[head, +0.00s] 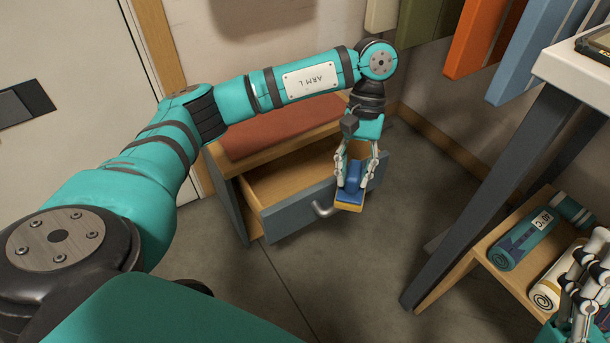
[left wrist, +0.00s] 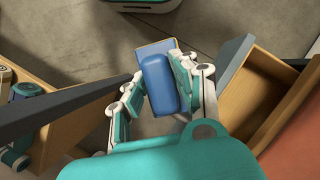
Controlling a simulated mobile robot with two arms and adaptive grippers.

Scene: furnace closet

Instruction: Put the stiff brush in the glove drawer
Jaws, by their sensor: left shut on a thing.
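The stiff brush has a blue grip (head: 353,180) and a tan lower part (head: 350,206). My left gripper (head: 352,178) is shut on it; the brush also shows between the fingers in the left wrist view (left wrist: 158,82). The glove drawer, with a grey-blue front (head: 290,213) and wooden inside (head: 285,180), is pulled open. In the head view the brush overlaps the right part of its front. In the left wrist view the brush is beside the drawer (left wrist: 262,92), outside its front. My right gripper (head: 580,275) is partly in view at lower right; its opening is unclear.
A reddish pad (head: 270,130) tops the drawer unit. The floor before the drawer is clear.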

